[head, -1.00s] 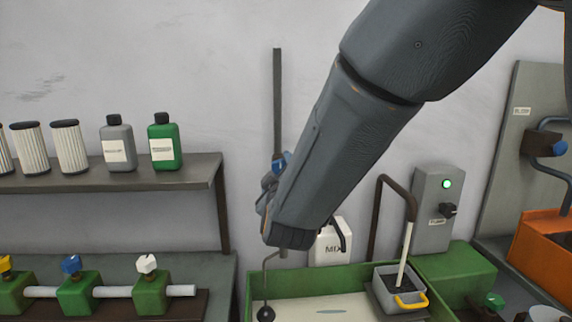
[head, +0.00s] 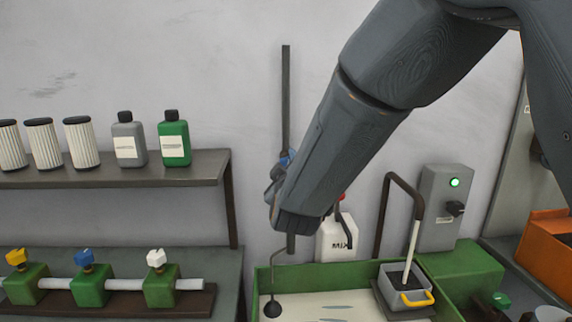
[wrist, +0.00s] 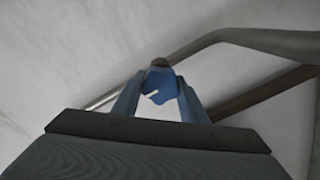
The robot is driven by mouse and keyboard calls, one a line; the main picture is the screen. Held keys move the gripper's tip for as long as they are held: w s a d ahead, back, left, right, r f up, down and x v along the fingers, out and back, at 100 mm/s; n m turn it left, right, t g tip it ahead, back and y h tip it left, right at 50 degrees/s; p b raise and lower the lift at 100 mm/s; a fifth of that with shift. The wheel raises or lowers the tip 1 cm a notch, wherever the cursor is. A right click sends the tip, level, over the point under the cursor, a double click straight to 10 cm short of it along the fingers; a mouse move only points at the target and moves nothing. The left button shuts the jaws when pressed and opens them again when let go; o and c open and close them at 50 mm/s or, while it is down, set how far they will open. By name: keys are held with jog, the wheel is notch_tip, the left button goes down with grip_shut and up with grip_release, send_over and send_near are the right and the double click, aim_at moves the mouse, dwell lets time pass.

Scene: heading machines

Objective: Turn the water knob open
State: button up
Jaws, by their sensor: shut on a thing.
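A small blue knob with a white mark (wrist: 160,84) sits on a pipe fitting at the wall, between the two blue fingers of my gripper (wrist: 160,90) in the wrist view. The fingers are shut on the knob from both sides. In the head view my forearm hides most of my gripper (head: 283,165) and the fitting. A bit of blue shows beside the dark vertical pipe (head: 286,90). A thin bent spout (head: 273,285) hangs below over the green tray (head: 440,299). How far the knob is turned I cannot tell.
A shelf (head: 110,170) with filters and two bottles is at left. Below it are valves with yellow, blue (head: 87,257) and white knobs. A white MIX jug (head: 337,238), a grey bucket (head: 402,285) and a grey switch box (head: 445,205) stand at right.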

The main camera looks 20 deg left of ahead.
jog(key=shift+o, duration=0.2)
jog(key=shift+m, duration=0.3)
jog(key=m+b, duration=0.3)
jog(key=m, duration=0.1)
jog(key=shift+w+b, duration=0.1)
jog(key=shift+b, duration=0.2)
jog(key=m+b, duration=0.3)
jog(key=m, duration=0.1)
jog(key=shift+d+m+b, duration=0.15)
jog(key=shift+m+b, duration=0.15)
jog(key=shift+m, duration=0.1)
jog(key=m+b, duration=0.4)
jog(key=shift+w+d+m, duration=0.1)
jog(key=shift+m, duration=0.2)
jog(key=shift+d+m+b, duration=0.1)
jog(key=shift+m+b, duration=1.65)
jog(key=shift+m, duration=0.25)
jog(key=shift+c, duration=0.2)
jog(key=shift+o, duration=0.2)
jog(key=o, duration=1)
jog(key=shift+o, duration=0.2)
